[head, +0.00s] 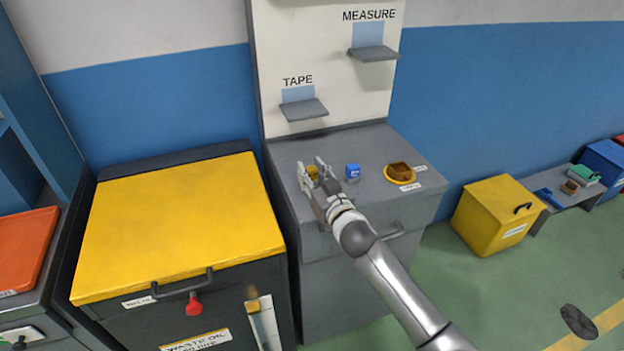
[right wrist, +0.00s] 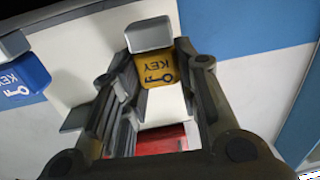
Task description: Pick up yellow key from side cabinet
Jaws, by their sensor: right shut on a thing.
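The yellow key (head: 312,173) is a small yellow block at the left of the grey side cabinet's top (head: 345,150). My right gripper (head: 313,168) has its fingers on either side of it and is shut on it. In the right wrist view the yellow key (right wrist: 158,72) shows a "KEY" label and a key symbol between the fingers. I cannot tell whether it touches the cabinet top. A blue key block (head: 353,172) stands just right of the gripper and also shows in the right wrist view (right wrist: 22,80). My left gripper is not in view.
A yellow round dish (head: 400,175) with a brown block (head: 400,169) sits right of the blue key. Tape (head: 304,110) and measure (head: 374,54) shelves jut from the white panel above. A yellow-lidded waste oil bin (head: 175,225) stands left. The floor at right has free room.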

